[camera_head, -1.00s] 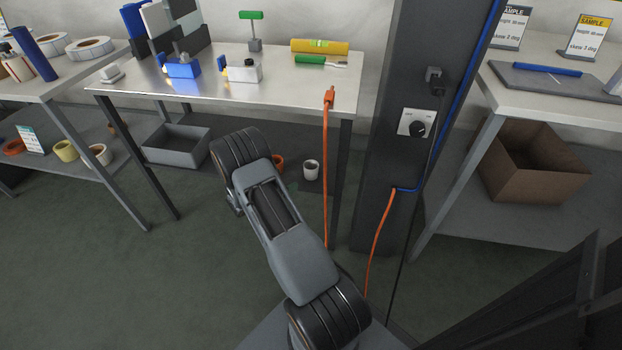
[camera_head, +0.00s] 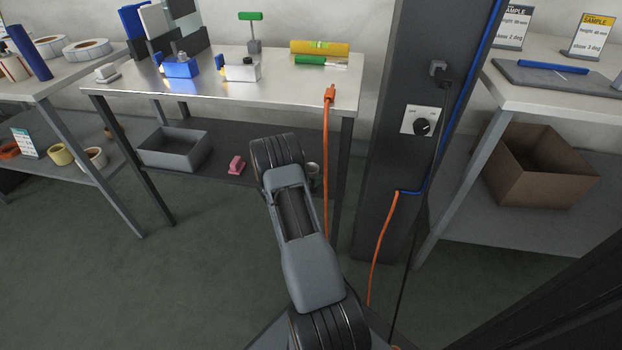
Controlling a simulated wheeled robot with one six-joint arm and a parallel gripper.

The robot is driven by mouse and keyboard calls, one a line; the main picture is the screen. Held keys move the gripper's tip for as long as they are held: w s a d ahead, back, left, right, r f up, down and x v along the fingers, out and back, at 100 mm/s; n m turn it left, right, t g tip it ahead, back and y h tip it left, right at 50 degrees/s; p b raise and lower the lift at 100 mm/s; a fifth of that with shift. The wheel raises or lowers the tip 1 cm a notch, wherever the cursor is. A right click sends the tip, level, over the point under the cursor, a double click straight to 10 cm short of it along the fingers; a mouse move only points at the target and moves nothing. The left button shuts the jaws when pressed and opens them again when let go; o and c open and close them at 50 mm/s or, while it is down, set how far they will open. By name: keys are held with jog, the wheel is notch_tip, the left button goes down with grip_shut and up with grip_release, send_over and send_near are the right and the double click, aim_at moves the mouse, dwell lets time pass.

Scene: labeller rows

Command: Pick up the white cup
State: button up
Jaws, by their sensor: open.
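My arm reaches up from the bottom of the head view and ends in sight at that joint, in front of the shelf. My gripper is not in view; I cannot tell how far it is from the cup.
A pink object (camera_head: 237,165) and a grey bin (camera_head: 174,148) share the lower shelf (camera_head: 222,140). An orange cable (camera_head: 326,180) hangs at the table's right end, just right of the cup. A dark column (camera_head: 392,150) stands farther right. Floor at left is clear.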

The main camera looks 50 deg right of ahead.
jog(key=shift+d+f, duration=0.1)
jog(key=shift+d, duration=0.4)
jog(key=shift+c, duration=0.3)
jog(key=c, duration=0.9)
